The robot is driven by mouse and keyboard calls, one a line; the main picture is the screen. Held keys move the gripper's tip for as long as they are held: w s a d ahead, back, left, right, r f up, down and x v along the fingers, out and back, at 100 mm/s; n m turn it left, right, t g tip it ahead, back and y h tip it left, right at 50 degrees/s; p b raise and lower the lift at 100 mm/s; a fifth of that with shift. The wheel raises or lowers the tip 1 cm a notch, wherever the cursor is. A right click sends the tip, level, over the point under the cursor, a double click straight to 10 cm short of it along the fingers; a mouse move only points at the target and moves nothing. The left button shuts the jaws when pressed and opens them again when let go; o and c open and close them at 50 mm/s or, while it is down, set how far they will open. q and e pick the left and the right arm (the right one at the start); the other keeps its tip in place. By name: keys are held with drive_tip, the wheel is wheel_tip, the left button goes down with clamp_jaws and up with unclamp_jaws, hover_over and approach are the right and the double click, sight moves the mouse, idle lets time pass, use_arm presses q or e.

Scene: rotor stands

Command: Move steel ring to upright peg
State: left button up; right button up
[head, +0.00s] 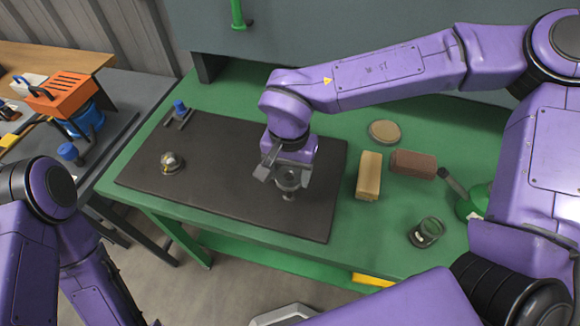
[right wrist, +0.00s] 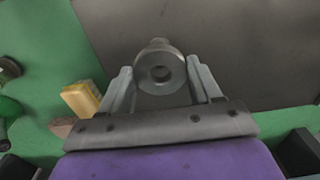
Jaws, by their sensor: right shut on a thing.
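My right gripper (head: 283,182) is over the right part of the dark mat, pointing down. It is shut on the steel ring (head: 290,180), a thick grey ring with a round hole. In the right wrist view the ring (right wrist: 149,82) sits between the two fingers, its hole facing the camera. My left gripper is out of view.
The dark mat (head: 222,187) lies on a green table. A small metal domed piece (head: 172,162) and a blue-topped stand (head: 179,112) are on its left.

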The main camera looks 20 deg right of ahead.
drive_tip(key=shift+f, duration=0.5)
idle(0.3)
drive_tip(key=shift+f, duration=0.25)
drive_tip(key=shift+f+p, duration=0.25)
drive_tip(key=shift+p, duration=0.05)
idle(0.3)
drive_tip(key=shift+f, duration=1.25)
drive_tip(key=shift+f, duration=0.25)
drive_tip(key=shift+f, duration=0.7)
